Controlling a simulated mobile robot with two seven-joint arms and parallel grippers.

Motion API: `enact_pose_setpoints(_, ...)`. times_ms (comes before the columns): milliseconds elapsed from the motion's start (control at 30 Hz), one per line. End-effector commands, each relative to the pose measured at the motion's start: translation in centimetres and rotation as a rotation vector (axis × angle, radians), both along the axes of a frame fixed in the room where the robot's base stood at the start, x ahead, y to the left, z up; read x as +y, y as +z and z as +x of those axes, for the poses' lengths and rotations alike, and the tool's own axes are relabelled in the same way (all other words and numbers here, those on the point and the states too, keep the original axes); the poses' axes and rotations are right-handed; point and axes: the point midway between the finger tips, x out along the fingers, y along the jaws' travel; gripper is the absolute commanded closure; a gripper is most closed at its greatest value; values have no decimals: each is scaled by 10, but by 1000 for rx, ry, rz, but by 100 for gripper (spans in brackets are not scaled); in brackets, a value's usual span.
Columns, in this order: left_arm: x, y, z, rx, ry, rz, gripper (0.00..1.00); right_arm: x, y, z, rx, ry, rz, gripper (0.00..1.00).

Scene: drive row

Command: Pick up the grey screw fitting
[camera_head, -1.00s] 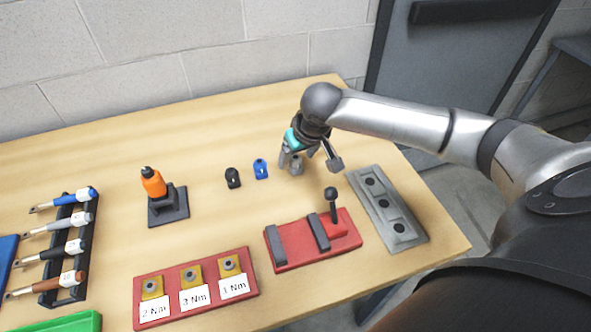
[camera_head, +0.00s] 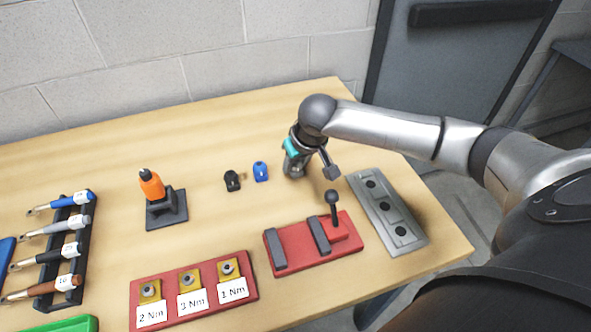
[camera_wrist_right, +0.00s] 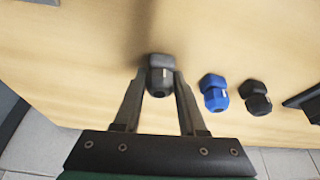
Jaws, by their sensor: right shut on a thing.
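The grey screw fitting (camera_wrist_right: 160,75) sits between the two fingers of my right gripper (camera_wrist_right: 160,84) in the right wrist view. The fingers are shut on it from both sides. In the head view my right gripper (camera_head: 296,172) points down at the table near the back right, and it largely hides the fitting there. I cannot tell whether the fitting still touches the table. My left gripper is not in either view.
A blue fitting (camera_head: 260,172) and a black fitting (camera_head: 232,181) stand left of my right gripper. A red clamp fixture (camera_head: 295,250) and a grey panel with black holes (camera_head: 388,208) lie in front and to the right. An orange-topped tool (camera_head: 152,187) stands further left.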

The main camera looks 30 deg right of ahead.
Motion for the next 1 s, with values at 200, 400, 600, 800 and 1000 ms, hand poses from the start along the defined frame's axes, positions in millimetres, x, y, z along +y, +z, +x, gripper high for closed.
enact_pose_setpoints(200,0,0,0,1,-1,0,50,0,0,0,0,0,0,100)
enact_pose_setpoints(400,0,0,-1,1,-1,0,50,0,0,0,0,0,0,100)
enact_pose_setpoints(600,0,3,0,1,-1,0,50,0,8,1,-2,0,1,100)
enact_pose_setpoints(800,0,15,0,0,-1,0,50,0,49,1,-5,0,1,100)
enact_pose_setpoints(1000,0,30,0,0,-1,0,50,0,109,2,-6,0,0,100)
